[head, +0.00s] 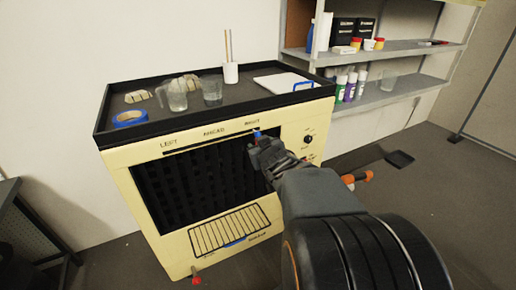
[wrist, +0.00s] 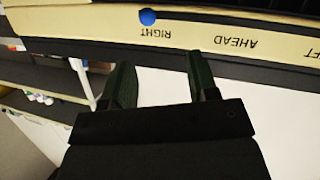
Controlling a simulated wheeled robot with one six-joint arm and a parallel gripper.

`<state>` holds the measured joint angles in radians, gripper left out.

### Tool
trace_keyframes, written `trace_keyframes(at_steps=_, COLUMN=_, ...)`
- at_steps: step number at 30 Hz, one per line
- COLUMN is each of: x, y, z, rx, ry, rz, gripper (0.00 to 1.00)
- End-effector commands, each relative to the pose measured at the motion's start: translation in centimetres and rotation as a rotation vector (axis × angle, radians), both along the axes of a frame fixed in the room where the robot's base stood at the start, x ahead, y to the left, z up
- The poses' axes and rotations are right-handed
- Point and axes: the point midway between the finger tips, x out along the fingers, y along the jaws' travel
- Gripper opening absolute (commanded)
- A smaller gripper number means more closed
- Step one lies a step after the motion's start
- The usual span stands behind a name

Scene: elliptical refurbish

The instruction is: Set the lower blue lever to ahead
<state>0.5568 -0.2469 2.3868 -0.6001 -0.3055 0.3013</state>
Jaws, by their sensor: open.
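A blue lever knob (head: 257,133) sits at the right end of the dark slot on the cream cabinet's front, by the word RIGHT. In the wrist view the blue knob (wrist: 148,17) is a round ball beside the upside-down word RIGHT, with AHEAD further right. My gripper (head: 259,146) is in front of the cabinet, close to the knob, and partly covers the area below it. In the wrist view my gripper (wrist: 160,72) is open and empty, its two fingers apart, with the knob beyond the tips. I cannot tell whether they touch.
The cabinet's black top tray (head: 200,115) holds glass jugs (head: 175,95), blue tape (head: 130,118) and a white cup with sticks (head: 230,72). A lower grille (head: 229,230) has a blue piece under it. A red knob (head: 196,280) sits low in front. Shelves (head: 395,95) stand right.

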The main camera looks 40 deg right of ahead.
Motion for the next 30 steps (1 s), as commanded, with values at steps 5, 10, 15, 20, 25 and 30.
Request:
trace_keyframes(at_steps=5, x=0.0, y=-3.6, z=-2.9, rx=-0.050, ry=-0.175, rz=0.098, gripper=0.54)
trace_keyframes(at_steps=10, x=-0.6, y=-4.8, z=-3.7, rx=-0.057, ry=-0.267, rz=0.187, gripper=0.54)
trace_keyframes(at_steps=15, x=-0.2, y=-5.1, z=-4.0, rx=-0.054, ry=-0.302, rz=0.231, gripper=0.54)
trace_keyframes(at_steps=20, x=2.2, y=-5.2, z=-3.9, rx=-0.053, ry=-0.308, rz=0.241, gripper=0.54)
trace_keyframes(at_steps=25, x=5.6, y=-5.7, z=-3.9, rx=-0.053, ry=-0.307, rz=0.240, gripper=0.54)
trace_keyframes(at_steps=30, x=8.6, y=-6.2, z=-3.9, rx=-0.053, ry=-0.306, rz=0.238, gripper=0.54)
